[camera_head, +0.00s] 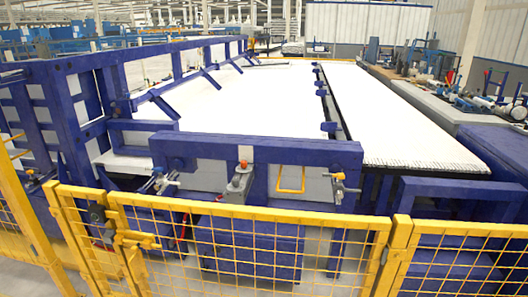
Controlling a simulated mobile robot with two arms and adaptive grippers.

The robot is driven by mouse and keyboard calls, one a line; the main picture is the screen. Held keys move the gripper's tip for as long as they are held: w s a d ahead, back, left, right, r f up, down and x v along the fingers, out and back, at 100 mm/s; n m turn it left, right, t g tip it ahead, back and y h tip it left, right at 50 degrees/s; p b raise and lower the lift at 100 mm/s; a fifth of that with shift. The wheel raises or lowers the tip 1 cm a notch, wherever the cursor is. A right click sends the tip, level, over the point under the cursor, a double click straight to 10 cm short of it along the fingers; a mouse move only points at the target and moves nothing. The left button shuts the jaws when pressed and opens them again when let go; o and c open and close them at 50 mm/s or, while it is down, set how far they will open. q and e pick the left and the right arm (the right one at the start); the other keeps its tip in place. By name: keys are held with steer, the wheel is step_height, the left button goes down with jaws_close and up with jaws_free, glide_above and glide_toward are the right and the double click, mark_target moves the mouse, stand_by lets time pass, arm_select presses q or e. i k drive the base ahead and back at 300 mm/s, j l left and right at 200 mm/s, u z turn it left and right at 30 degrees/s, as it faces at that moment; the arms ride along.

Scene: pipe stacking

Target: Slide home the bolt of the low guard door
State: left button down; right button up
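The low guard door (250,212) is a yellow frame with wire mesh across the lower middle of the head view. Its left upright stands close to a yellow fence post (82,240). A yellow bolt or latch fitting (137,240) sits at the door's upper left, with a short bar and handle. I cannot tell how far the bolt is slid. The door's right end meets another yellow post (396,250). The lower edge of the door is cut off by the picture. Neither of my grippers shows in this view.
Yellow fencing continues on the left (22,215) and right (455,230). Behind the door stands a blue machine frame (330,152) with a long white bed (260,100). Metal fittings (165,182) stick out from its front. A cluttered bench (430,95) runs along the back right.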

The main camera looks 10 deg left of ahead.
mark_target(134, 249)
steer(key=u, duration=1.35)
